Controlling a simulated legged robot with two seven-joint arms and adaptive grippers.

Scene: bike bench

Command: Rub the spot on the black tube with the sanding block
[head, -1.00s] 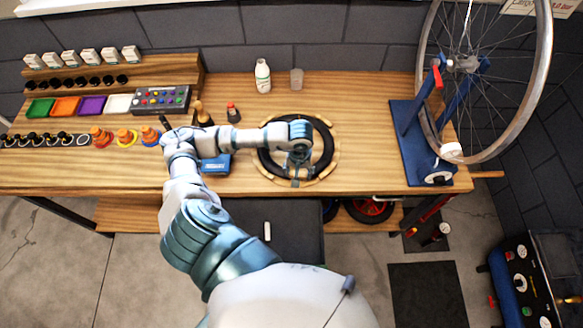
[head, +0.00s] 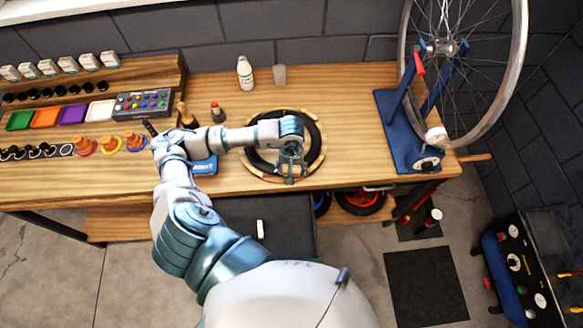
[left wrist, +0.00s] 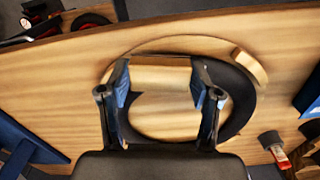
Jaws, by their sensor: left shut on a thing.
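The black tube (head: 318,150) lies as a ring on a round wooden holder on the bench. It also shows in the left wrist view (left wrist: 240,95). My left gripper (head: 289,172) is over the near part of the ring, pointing down. In the left wrist view my left gripper (left wrist: 160,88) is shut on a light tan block, the sanding block (left wrist: 160,74), which sits between the fingertips over the tube. I cannot tell whether the block touches the tube. The spot is not visible; the block and fingers cover part of the ring. My right gripper is not in view.
A blue wheel stand (head: 405,135) is at the right. Bench between ring and stand is clear.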

